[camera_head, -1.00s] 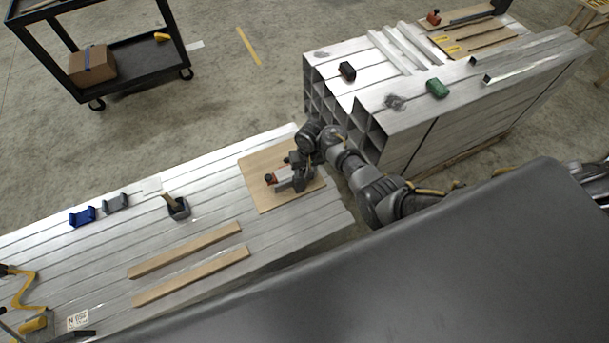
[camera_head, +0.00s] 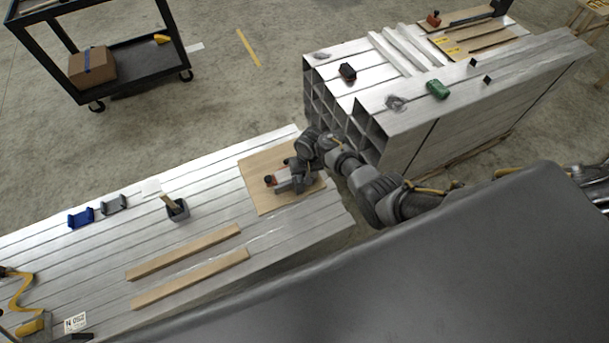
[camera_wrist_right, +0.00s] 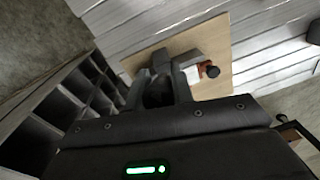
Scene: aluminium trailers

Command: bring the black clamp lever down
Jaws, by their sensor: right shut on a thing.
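The clamp, with an orange part, a pale body and a black knob (camera_head: 269,180), sits on a light wooden board (camera_head: 262,202) on the near trailer; it also shows in the right wrist view (camera_wrist_right: 208,70). My right gripper (camera_head: 292,170) is over the board at the clamp's right side. In the right wrist view, my right gripper (camera_wrist_right: 168,75) is shut on a dark piece between its fingers, which looks like the black clamp lever (camera_wrist_right: 158,94). The fingers hide most of it, so I cannot tell its angle. My left gripper is not in view.
Two wooden strips (camera_head: 190,250) and a grey box with a wooden handle (camera_head: 177,210) lie left of the board. Blue and grey brackets (camera_head: 80,217) lie farther left. A stack of aluminium tubes (camera_head: 400,160) stands close on the right of my right arm.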

